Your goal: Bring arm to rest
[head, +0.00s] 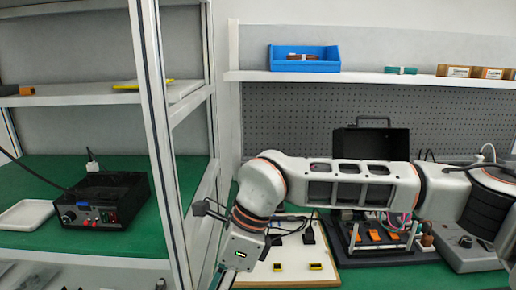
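My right arm (345,180) comes in from the right and reaches left across the workbench. Its white wrist (243,247) bends down near the shelf post, above the left edge of a light board. The gripper at its end is barely visible at the bottom edge, and its fingers cannot be made out. My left arm and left gripper are not in view.
A shelf rack post (160,150) stands close left of the wrist. A black power unit (103,200) and a white tray (27,214) sit on the rack. The light board (290,262), an open black case (370,143) and a grey device (465,245) are on the bench. A blue bin (304,66) is on the upper shelf.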

